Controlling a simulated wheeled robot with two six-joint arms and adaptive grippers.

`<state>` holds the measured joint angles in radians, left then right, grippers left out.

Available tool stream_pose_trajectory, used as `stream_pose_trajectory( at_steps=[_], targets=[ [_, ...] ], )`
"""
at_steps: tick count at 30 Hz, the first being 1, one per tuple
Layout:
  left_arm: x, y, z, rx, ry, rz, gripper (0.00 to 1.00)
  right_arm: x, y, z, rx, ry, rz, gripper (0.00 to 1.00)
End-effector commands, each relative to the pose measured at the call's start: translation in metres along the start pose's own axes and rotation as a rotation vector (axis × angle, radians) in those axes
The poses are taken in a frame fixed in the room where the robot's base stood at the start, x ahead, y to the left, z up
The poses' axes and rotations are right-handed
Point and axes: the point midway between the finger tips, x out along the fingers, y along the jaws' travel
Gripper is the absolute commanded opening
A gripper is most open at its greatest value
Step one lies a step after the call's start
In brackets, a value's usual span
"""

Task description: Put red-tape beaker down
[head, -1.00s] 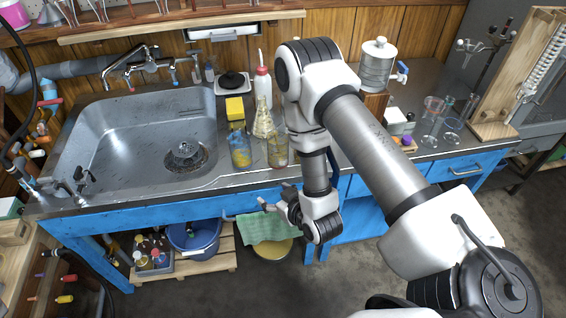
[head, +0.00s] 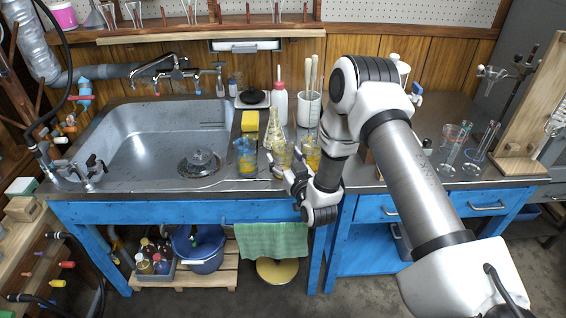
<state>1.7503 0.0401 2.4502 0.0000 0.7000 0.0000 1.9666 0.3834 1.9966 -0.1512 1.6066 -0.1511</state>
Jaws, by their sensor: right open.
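Several glass beakers with yellowish stains stand on the steel counter right of the sink. One has blue on it (head: 246,158). A second beaker (head: 283,153) stands to its right, and a third beaker (head: 311,152) is beside my right arm. I cannot make out red tape clearly on any of them. My right gripper (head: 284,161) is open at the counter's front edge, its fingers close about the second beaker. I cannot tell whether they touch it. My left gripper is out of view.
The sink (head: 120,155) lies to the left. A conical flask (head: 274,130), yellow sponge (head: 250,121), red-capped wash bottle (head: 279,104) and white container with rods (head: 309,108) stand behind the beakers. Glass funnels (head: 450,145) stand at right. A green towel (head: 272,241) hangs in front.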

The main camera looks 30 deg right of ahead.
Motion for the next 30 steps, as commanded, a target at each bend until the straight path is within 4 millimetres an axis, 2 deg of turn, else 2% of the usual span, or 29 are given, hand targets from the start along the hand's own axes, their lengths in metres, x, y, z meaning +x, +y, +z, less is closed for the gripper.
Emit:
stream_pose_trajectory(
  at_steps=[3, 8, 9, 11, 12, 13, 16, 17, 23, 30],
  targets=[
    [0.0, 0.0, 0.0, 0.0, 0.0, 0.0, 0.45, 0.012, 0.0, 0.001, -0.001, -0.001, 0.001, 0.7],
    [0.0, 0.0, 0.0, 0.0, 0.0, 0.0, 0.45, 0.013, 0.0, 0.001, 0.0, -0.002, 0.0, 0.7],
    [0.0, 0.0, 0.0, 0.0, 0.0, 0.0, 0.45, 0.013, 0.0, 0.001, 0.0, -0.002, 0.0, 0.66],
    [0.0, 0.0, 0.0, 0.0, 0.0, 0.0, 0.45, 0.013, 0.0, 0.001, 0.0, -0.002, 0.0, 0.45],
    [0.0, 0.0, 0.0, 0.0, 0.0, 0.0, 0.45, 0.013, 0.0, 0.001, 0.0, -0.002, 0.0, 0.31],
    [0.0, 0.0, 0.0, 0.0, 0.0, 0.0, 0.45, 0.013, 0.0, 0.001, 0.0, -0.002, 0.0, 0.26],
    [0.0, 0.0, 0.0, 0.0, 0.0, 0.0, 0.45, 0.013, 0.0, 0.001, 0.0, -0.002, 0.0, 0.26],
    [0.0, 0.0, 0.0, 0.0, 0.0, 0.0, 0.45, 0.013, 0.0, 0.001, 0.0, -0.002, 0.0, 0.2],
    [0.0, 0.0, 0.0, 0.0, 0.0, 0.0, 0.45, 0.013, 0.0, 0.0, 0.0, -0.003, 0.0, 0.2],
    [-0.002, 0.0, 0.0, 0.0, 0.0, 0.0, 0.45, 0.013, 0.0, -0.021, 0.001, 0.001, 0.0, 0.2]
  ],
)
